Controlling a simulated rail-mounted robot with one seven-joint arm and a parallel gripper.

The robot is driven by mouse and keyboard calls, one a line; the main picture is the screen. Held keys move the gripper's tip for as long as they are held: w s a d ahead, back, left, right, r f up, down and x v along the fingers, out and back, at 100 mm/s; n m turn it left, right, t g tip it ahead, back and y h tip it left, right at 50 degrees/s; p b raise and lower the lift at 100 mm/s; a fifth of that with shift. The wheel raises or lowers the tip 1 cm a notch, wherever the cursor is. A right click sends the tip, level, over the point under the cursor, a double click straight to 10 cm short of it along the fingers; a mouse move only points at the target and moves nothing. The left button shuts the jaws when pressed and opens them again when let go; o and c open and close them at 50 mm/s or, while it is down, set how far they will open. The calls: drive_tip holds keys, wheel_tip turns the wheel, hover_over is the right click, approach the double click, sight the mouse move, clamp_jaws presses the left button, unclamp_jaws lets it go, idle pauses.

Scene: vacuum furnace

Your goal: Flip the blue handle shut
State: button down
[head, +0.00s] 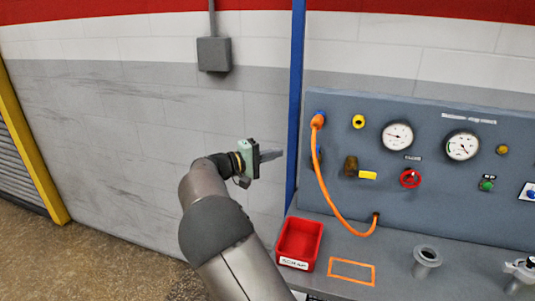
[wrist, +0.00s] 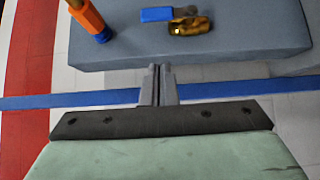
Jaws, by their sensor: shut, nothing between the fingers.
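The blue handle (wrist: 157,14) shows at the top of the wrist view, joined to a brass valve (wrist: 190,24) on the grey panel. The handle extends from the valve toward the orange hose's end fitting (wrist: 95,22). My gripper (head: 272,155) is shut and empty, left of the panel and near the blue post. Its fingers also show in the wrist view (wrist: 158,88), apart from the handle, pointing toward the panel's side.
A blue post (head: 295,100) stands between my gripper and the panel (head: 440,205). An orange hose (head: 331,190) loops down the panel's left part. A brass valve with a yellow handle (head: 367,175) sits nearby. A red scrap bin (head: 300,241) stands below on the bench.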

sight(315, 157)
drive_tip(key=d+p, duration=0.2)
drive_tip(key=d, duration=0.6)
drive_tip(key=shift+w, duration=0.15)
drive_tip(key=shift+a, duration=0.1)
